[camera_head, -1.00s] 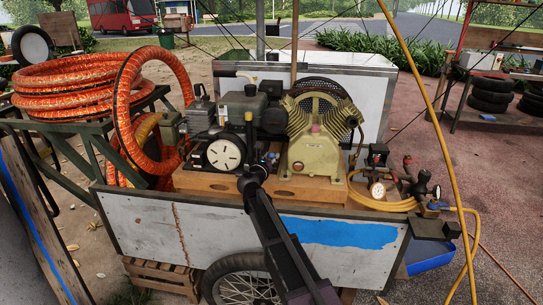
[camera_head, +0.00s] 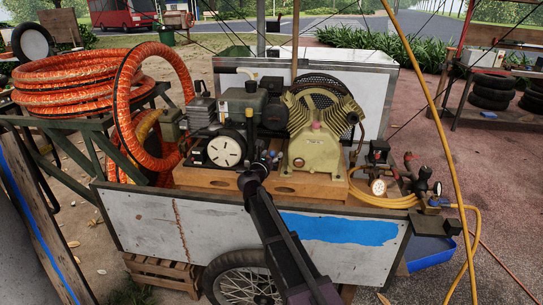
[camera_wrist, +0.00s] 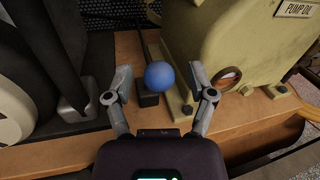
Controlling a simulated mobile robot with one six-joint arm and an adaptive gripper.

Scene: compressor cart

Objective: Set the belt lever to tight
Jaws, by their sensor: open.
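The belt lever's blue ball knob (camera_wrist: 159,76) shows in the wrist view, on a dark lever beside the yellow-green pump. In the head view the knob (camera_head: 275,155) is small and partly hidden by my gripper (camera_head: 262,166). My gripper (camera_wrist: 160,84) is open. In the wrist view its two fingers stand left and right of the knob, with clear gaps on both sides. Whether the knob is level with the fingertips in depth, I cannot tell. A dark block sits below the knob.
The pump (camera_head: 317,146) stands close on the right, the engine (camera_head: 226,151) on the left. Both sit on a wooden base (camera_head: 325,190) on the cart (camera_head: 145,220). Gauges and valves (camera_head: 378,187) stand at the right end. Orange hose (camera_head: 70,88) coils lie at left.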

